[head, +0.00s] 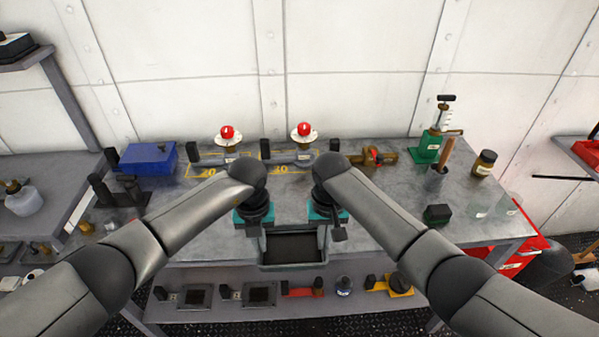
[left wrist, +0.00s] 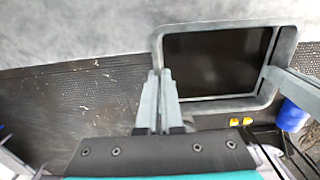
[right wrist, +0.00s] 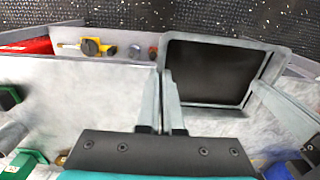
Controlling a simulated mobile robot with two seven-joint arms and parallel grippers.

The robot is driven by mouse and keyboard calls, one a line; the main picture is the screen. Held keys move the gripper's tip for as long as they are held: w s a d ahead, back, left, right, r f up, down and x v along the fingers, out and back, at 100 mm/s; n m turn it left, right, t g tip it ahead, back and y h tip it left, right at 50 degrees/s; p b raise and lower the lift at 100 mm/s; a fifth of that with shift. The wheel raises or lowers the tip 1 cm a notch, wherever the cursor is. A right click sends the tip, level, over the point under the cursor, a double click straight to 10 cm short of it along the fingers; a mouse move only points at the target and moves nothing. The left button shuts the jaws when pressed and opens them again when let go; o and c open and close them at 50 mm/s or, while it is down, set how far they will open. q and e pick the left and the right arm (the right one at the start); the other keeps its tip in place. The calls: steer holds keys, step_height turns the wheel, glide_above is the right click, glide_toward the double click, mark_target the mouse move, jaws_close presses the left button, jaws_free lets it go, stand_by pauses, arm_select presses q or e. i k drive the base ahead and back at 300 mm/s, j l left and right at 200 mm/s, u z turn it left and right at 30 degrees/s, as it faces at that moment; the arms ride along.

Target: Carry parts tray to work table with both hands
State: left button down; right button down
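The parts tray (head: 292,267) is a grey rectangular tray with a dark, empty inside, roughly level at the front edge of the grey work table (head: 205,238). My left gripper (head: 261,235) is shut on its left wall and my right gripper (head: 323,235) on its right wall. The left wrist view shows the tray's rim (left wrist: 215,102) beside my close-set fingers, with table surface beyond and floor on the near side.
A blue box (head: 148,158), red-knobbed fittings (head: 304,133), a brass valve (head: 372,157), a green press (head: 428,146) and a small dark green block (head: 437,214) stand on the table. A lower shelf (head: 330,303) holds several small parts. The tabletop just behind the tray looks clear.

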mark_target(291, 188)
steer(key=i, duration=0.85)
